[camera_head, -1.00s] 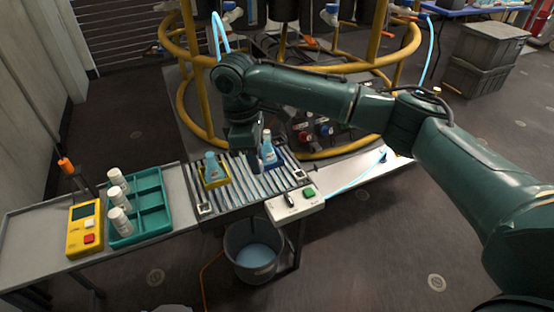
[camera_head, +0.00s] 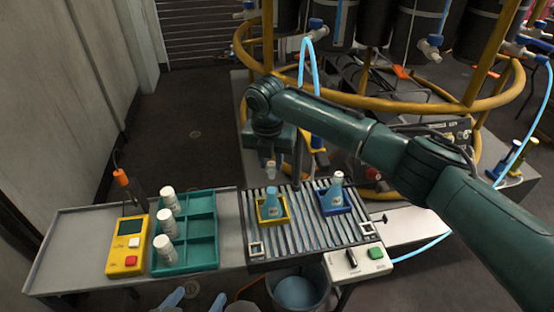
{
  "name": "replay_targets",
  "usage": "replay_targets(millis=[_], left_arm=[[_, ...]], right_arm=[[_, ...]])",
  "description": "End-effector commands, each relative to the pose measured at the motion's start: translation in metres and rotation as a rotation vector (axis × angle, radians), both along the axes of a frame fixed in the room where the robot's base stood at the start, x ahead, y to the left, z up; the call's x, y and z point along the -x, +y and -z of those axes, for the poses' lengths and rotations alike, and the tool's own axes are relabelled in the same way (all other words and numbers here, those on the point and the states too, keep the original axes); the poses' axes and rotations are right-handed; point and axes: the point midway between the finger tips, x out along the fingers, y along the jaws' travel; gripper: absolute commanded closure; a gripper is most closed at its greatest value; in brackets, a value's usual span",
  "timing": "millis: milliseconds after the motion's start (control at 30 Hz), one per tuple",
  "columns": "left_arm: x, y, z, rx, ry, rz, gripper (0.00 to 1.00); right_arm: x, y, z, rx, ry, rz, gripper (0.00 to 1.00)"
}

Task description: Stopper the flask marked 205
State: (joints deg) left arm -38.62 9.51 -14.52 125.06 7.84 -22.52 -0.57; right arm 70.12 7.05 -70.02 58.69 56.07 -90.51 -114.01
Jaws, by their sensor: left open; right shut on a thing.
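Two flasks with light-blue liquid stand on the roller conveyor (camera_head: 300,237). One flask (camera_head: 270,205) sits in a yellow holder (camera_head: 272,221). The other flask (camera_head: 334,194) sits in a blue holder (camera_head: 336,209). Their labels are too small to read. My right gripper (camera_head: 271,166) points down above the flask in the yellow holder. It is shut on a small pale thing, which looks like a stopper (camera_head: 271,172), apart from the flask's mouth. My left gripper (camera_head: 196,300) is open at the bottom edge, mostly out of frame, in front of the bench.
A teal rack (camera_head: 203,225) holds three white bottles (camera_head: 168,226). A yellow device (camera_head: 128,246) stands left of it. A control box (camera_head: 356,262) with a green button is at the conveyor's front right. A bucket (camera_head: 300,293) stands below. Yellow railing (camera_head: 262,70) rises behind.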

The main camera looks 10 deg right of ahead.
Motion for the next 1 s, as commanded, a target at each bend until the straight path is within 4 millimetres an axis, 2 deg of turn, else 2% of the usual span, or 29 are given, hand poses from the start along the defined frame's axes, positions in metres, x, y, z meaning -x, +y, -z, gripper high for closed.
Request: replay_targets(millis=[167,367,533,600,1000], left_arm=[[0.003,0.0,0.008,0.001,0.002,-0.001,0.26],[0.006,0.003,0.018,0.011,-0.031,-0.012,0.26],[0.013,0.016,0.008,0.004,-0.114,-0.036,0.26],[0.012,0.015,0.001,0.004,-0.11,-0.035,0.26],[0.011,0.014,-0.004,0.004,-0.106,-0.034,0.26]], right_arm=[[0.0,0.001,0.008,0.0,0.001,-0.021,0.88],[0.0,0.001,0.028,0.0,0.0,-0.019,0.88],[0.0,0.001,0.045,0.0,-0.001,-0.019,0.88],[0.0,0.001,0.036,0.0,0.0,-0.019,0.88],[0.0,0.001,0.039,-0.001,0.002,-0.018,0.88]])
